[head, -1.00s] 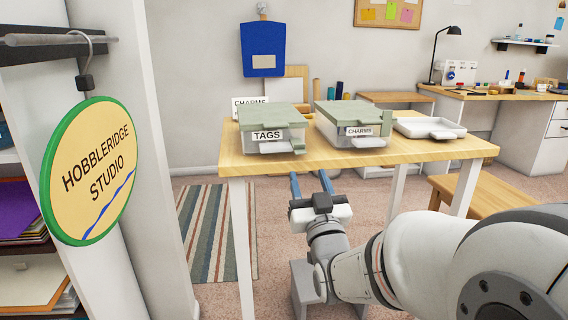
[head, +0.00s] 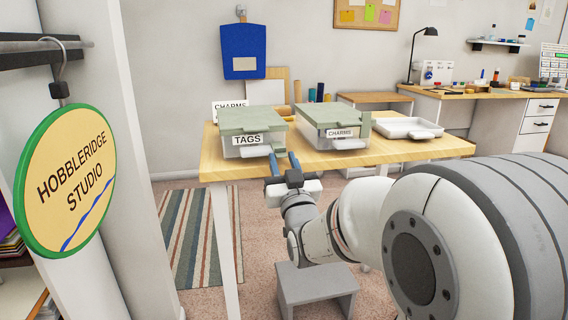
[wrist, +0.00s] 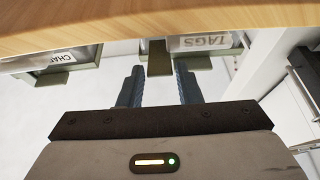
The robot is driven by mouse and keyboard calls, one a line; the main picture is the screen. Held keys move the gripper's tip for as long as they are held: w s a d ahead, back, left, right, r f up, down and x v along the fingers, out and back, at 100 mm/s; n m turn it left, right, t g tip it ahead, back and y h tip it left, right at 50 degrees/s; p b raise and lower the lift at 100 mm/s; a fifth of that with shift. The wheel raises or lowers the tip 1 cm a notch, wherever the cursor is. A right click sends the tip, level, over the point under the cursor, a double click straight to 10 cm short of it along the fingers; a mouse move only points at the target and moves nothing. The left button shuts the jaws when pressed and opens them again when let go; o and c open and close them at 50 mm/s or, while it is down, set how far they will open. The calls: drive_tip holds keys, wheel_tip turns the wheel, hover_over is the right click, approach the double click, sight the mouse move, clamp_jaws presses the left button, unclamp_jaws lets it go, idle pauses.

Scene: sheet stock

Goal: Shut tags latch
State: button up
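The tags box (head: 232,150) is a clear container with a grey-green lid (head: 252,119) and a TAGS label, at the table's left front. In the wrist view its label (wrist: 207,42) appears upside down. A dark olive tab (wrist: 159,58), seemingly its latch, shows beside the label, beyond and between my fingertips. In the head view I cannot clearly make out this latch. My gripper (head: 282,158) is open and empty, its blue fingers just in front of the box's right front corner. The fingers (wrist: 159,72) stand apart in the wrist view; contact with the tab cannot be told.
A similar charms box (head: 335,119) stands to the right, with a white tray (head: 408,128) beyond it. The wooden table edge (wrist: 150,18) runs close to my gripper. A grey stool-like block (head: 315,285) is below my arm. A round hanging sign (head: 66,180) is at left.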

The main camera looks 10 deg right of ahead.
drive_tip(key=c, duration=0.6)
wheel_tip(320, 180, up, 3)
drive_tip(key=g+p, duration=0.2)
drive_tip(key=p, duration=0.3)
drive_tip(key=shift+s+f, duration=0.15)
wheel_tip(320, 180, up, 5)
drive_tip(key=g+p, duration=0.8)
drive_tip(key=p, duration=1)
hover_over(282, 156)
drive_tip(key=g+p, duration=0.1)
drive_tip(key=p, duration=0.3)
drive_tip(key=shift+w+r+p, duration=0.35)
drive_tip(key=shift+w+g+p, duration=0.1)
drive_tip(key=shift+g+p, duration=0.4)
drive_tip(key=shift+p, duration=0.25)
drive_tip(key=shift+w+f+p, duration=0.1)
drive_tip(key=shift+p, duration=0.4)
